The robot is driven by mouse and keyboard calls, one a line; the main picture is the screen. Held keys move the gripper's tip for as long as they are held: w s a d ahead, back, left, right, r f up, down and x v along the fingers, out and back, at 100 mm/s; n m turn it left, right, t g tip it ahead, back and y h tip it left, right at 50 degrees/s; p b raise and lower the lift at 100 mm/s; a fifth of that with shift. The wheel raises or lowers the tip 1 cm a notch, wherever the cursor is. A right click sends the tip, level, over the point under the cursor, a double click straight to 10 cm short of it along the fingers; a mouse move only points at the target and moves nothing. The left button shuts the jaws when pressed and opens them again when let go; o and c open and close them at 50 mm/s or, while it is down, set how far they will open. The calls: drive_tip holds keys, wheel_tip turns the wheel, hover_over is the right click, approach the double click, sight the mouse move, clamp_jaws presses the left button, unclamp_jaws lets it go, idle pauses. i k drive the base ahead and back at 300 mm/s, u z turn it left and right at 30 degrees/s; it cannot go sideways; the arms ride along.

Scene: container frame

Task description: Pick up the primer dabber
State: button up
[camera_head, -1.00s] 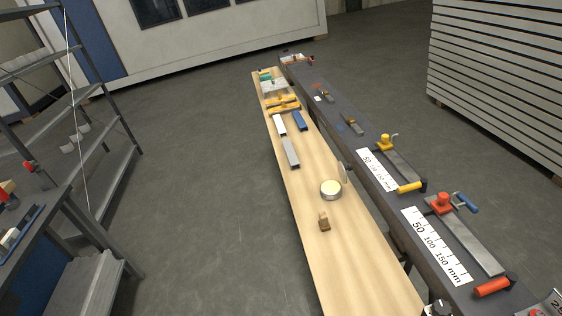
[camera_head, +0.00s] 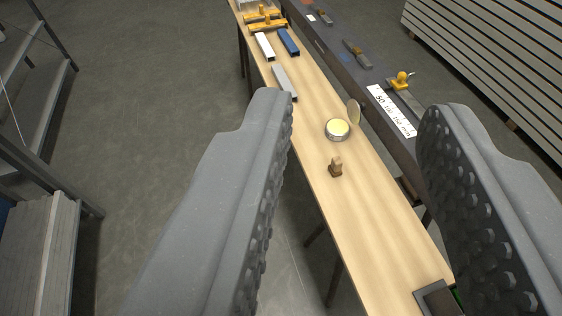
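The likely primer dabber is a small brown wooden block with a rounded top (camera_head: 336,166), standing on the light wooden bench (camera_head: 365,222). Just behind it is a round tin (camera_head: 338,129) with a pale yellow content, its lid (camera_head: 353,112) standing up at the right. My gripper (camera_head: 358,110) is open, with its two grey studded fingers wide apart in the foreground. The brown block and the tin show between the fingers, farther off, and nothing is held.
Grey, white and blue (camera_head: 288,42) bars and yellow clamp-like tools (camera_head: 266,19) lie farther back on the bench. A dark beam (camera_head: 345,65) with a ruler plate (camera_head: 391,110) runs along the right. A dark-framed object (camera_head: 437,298) sits at the near end. Metal shelving stands at left.

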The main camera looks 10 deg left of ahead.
sight(335, 169)
drive_tip(key=u, duration=0.25)
drive_tip(key=i, duration=1)
drive_tip(key=z, duration=0.05)
